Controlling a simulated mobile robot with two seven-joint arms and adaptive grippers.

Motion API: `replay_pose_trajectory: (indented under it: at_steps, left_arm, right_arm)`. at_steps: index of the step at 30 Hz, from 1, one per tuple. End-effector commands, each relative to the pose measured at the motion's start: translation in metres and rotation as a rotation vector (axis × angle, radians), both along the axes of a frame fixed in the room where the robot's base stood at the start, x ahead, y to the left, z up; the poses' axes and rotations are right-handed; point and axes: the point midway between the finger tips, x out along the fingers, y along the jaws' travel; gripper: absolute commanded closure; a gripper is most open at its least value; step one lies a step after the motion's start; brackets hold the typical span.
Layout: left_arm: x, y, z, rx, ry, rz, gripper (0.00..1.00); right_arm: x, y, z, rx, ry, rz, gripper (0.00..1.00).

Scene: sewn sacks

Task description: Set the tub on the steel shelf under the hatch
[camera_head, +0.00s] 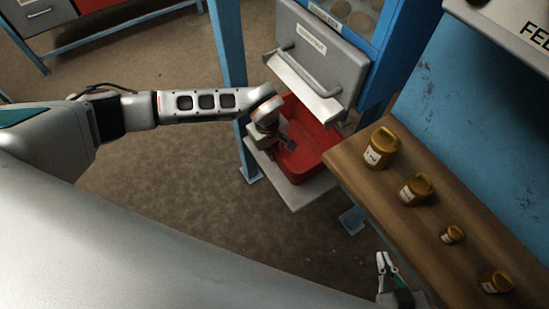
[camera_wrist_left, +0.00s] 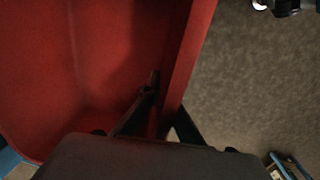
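The red tub (camera_head: 322,136) sits on the pale steel shelf (camera_head: 303,193), below the grey hatch (camera_head: 318,50) with its bar handle. My left gripper (camera_head: 287,143) is at the tub's near left side. In the left wrist view, the tub's wall (camera_wrist_left: 187,58) runs between the fingers (camera_wrist_left: 168,92), one inside the tub and one outside, closed in close to it. The visible inside of the tub looks empty. My right gripper (camera_head: 385,256) is low in the head view, left of the wooden bench, with its fingers apart and nothing between them.
A blue post (camera_head: 228,50) stands left of the hatch. A workbench with drawers (camera_head: 45,15) is at the back left. The brown floor (camera_head: 180,190) between is clear.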

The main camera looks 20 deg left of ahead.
Motion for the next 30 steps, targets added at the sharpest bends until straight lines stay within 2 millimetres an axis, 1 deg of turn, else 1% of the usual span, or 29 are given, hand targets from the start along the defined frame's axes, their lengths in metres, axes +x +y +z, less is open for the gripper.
replay_pose_trajectory:
  at_steps: [1,3,6,8,12,19,21,30]
  left_arm:
    - [-0.003,0.000,-0.014,-0.001,0.009,0.001,1.00]
    - [-0.004,0.000,-0.026,-0.001,0.009,0.001,1.00]
    - [-0.004,-0.001,-0.039,-0.001,0.010,0.000,1.00]
    - [-0.002,0.000,-0.041,-0.001,0.006,0.000,1.00]
    - [0.000,0.000,-0.037,0.000,0.000,0.000,1.00]
    - [0.000,0.000,-0.041,0.000,0.001,0.000,1.00]
    - [-0.001,0.000,-0.041,0.000,0.002,0.000,0.80]
    - [-0.001,0.000,-0.041,0.000,0.002,0.000,0.79]
  right_arm:
    - [-0.002,0.001,-0.004,0.001,0.006,0.000,1.00]
    - [-0.002,0.002,-0.006,0.004,0.009,0.001,1.00]
    - [-0.001,0.003,-0.006,0.005,0.007,0.003,1.00]
    - [0.003,0.004,-0.003,0.007,-0.001,0.004,1.00]
    - [0.011,0.004,0.007,0.009,-0.022,0.002,1.00]
    - [0.009,0.004,0.004,0.010,-0.018,0.001,1.00]
    - [0.007,0.004,0.003,0.010,-0.016,0.001,1.00]
    - [0.003,0.003,-0.001,0.009,-0.004,0.000,1.00]
